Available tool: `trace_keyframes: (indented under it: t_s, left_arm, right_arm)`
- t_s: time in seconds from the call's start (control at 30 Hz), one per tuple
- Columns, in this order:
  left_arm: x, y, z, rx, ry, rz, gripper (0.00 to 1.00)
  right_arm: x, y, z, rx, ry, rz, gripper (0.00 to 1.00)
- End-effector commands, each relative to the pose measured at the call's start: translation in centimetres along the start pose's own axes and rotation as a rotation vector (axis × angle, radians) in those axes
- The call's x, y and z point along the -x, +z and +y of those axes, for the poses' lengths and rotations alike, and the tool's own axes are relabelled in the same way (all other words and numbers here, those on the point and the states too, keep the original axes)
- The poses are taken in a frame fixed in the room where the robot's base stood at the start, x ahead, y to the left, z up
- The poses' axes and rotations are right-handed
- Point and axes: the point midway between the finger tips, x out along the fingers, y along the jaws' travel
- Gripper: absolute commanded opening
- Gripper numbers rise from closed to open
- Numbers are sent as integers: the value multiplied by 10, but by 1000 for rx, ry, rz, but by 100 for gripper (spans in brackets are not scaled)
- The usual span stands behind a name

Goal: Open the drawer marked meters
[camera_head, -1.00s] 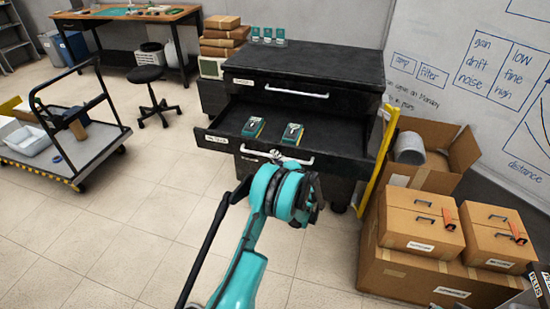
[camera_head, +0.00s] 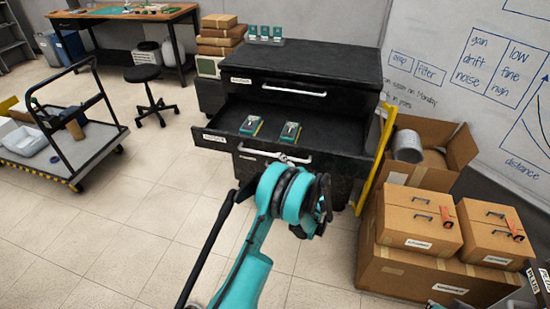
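The black cabinet (camera_head: 310,66) has a drawer (camera_head: 232,121) standing open below a shut top drawer (camera_head: 265,93). The open drawer has a white label (camera_head: 214,138) at its front left, too small to read surely. Two teal-and-yellow meters (camera_head: 251,125) (camera_head: 290,132) lie inside it. Its silver handle (camera_head: 275,155) is in plain view. My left gripper (camera_head: 322,207) is in front of the drawer, just below and right of the handle, apparently apart from it. Its fingers are dark and partly hidden by the teal wrist, so its opening is unclear. My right gripper is out of view.
Cardboard boxes (camera_head: 420,225) and an open carton (camera_head: 447,152) stand right of the cabinet, beside a yellow frame (camera_head: 376,165). A cart (camera_head: 70,150) and a stool (camera_head: 147,75) stand at left. The tiled floor (camera_head: 130,215) at front left is clear.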

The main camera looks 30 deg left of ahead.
Motion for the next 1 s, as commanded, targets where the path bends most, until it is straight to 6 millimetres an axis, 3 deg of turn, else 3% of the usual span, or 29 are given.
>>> trace_keyframes:
  t_s: [0.1,0.3,1.0]
  left_arm:
    - [26,-1,0,0,0,4,32]
    - [53,0,0,1,0,1,32]
    - [60,2,-6,16,23,6,32]
  right_arm:
    - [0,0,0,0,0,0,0]
    - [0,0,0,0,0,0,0]
    - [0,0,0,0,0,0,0]
